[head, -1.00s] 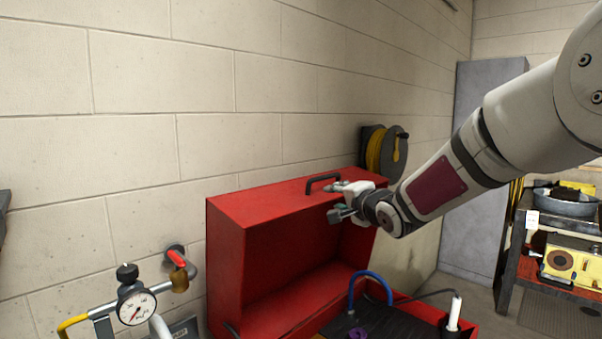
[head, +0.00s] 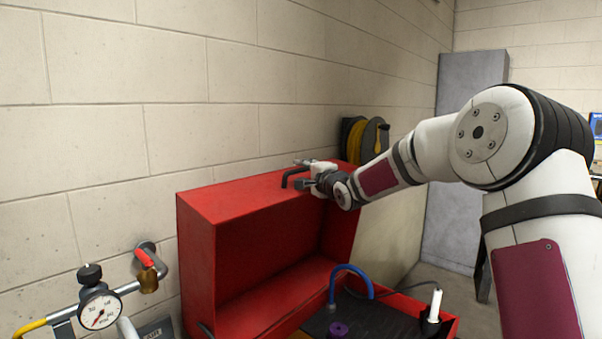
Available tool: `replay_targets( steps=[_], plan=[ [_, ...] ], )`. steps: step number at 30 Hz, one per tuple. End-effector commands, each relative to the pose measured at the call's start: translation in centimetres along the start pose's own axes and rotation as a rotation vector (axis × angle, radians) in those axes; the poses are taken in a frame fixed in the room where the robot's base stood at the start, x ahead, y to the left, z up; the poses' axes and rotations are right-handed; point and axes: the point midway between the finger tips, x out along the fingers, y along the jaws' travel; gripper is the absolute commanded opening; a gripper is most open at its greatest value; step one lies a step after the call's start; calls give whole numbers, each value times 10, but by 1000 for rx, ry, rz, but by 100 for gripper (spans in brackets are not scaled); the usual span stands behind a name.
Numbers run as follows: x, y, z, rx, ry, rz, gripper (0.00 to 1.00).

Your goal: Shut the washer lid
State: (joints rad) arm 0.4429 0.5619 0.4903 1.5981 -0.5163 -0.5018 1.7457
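The red washer lid (head: 190,240) stands raised and open, its hollow side facing me. A black handle (head: 288,178) sits on its top edge. My gripper (head: 300,173) is at the right end of this handle, with its two fingers spread apart, one farther back and one nearer. I cannot tell whether the fingers touch the handle. Below the lid is the washer's basin with a black work surface (head: 370,322), a blue hose (head: 349,268), a purple part (head: 338,329) and a white brush-like stick (head: 436,303).
A pressure gauge (head: 99,308) with pipes and a red-handled valve (head: 144,258) is at the lower left. A yellow cord reel (head: 357,140) hangs on the wall behind the lid. A grey cabinet (head: 463,170) stands farther back. The block wall is close behind the lid.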

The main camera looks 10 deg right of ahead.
Motion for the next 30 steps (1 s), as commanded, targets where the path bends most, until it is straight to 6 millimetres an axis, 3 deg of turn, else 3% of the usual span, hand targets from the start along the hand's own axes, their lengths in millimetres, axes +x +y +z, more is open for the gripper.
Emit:
replay_targets(
  steps=[6, 16, 17, 21, 30],
  plan=[
    [19, 1, 0, 0, 0, 1, 33],
    [22, 0, 0, -1, 1, 1, 33],
    [22, 0, 0, -1, 1, 1, 31],
    [22, 0, 0, -1, 1, 1, 0],
    [21, 1, -2, 2, 2, -2, 0]
  ],
)
